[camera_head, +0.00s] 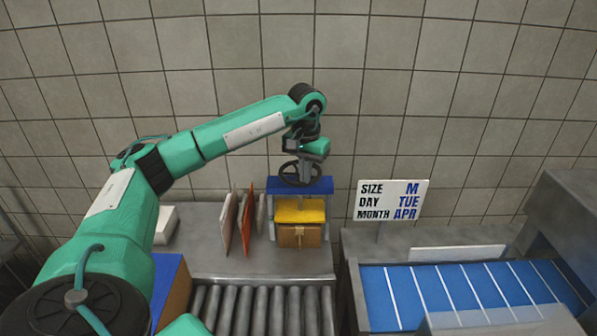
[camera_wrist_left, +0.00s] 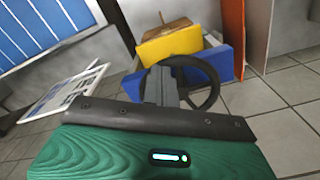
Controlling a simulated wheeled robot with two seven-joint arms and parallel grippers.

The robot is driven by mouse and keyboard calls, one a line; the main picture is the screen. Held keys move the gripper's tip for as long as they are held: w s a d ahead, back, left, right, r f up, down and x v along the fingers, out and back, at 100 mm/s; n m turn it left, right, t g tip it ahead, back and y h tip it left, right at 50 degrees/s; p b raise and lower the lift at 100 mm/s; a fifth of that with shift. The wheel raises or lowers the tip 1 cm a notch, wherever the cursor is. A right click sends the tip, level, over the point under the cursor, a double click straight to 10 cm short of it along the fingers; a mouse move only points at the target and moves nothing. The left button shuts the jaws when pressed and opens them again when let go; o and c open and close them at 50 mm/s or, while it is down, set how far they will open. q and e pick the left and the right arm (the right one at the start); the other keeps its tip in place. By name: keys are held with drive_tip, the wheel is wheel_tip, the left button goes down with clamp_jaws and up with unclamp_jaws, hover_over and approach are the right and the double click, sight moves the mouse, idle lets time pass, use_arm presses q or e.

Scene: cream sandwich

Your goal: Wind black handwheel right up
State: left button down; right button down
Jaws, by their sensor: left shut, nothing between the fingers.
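The black handwheel (camera_head: 299,173) stands above a blue-topped press (camera_head: 287,186) in the head view. In the left wrist view the handwheel (camera_wrist_left: 211,84) shows beyond my gripper, with part of its rim hidden. My left gripper (camera_head: 306,179) is shut and empty at the wheel in the head view. In the left wrist view its grey fingers (camera_wrist_left: 161,88) overlap the wheel's near side; I cannot tell whether they touch it. Below the blue top are a yellow block (camera_head: 299,210) and a brown package (camera_head: 299,236). My right gripper is not in view.
Upright brown and orange boards (camera_head: 246,210) stand left of the press. A sign (camera_head: 391,200) reading SIZE M, DAY TUE, MONTH APR stands to the right. A roller conveyor (camera_head: 262,310) lies in front, and a blue belt (camera_head: 470,290) with white lines lies at right.

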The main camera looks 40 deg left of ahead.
sight(316, 176)
use_arm(q)
drive_tip(key=shift+w+d+f, duration=0.15)
drive_tip(key=shift+w+d, duration=0.25)
drive_tip(key=shift+w, duration=0.35)
drive_tip(key=shift+w, duration=0.1)
drive_tip(key=shift+w+d, duration=0.1)
drive_tip(key=shift+w, duration=0.9)
drive_tip(key=shift+w+r+p, duration=0.1)
drive_tip(key=shift+r+p, duration=0.65)
drive_tip(key=shift+r, duration=0.6)
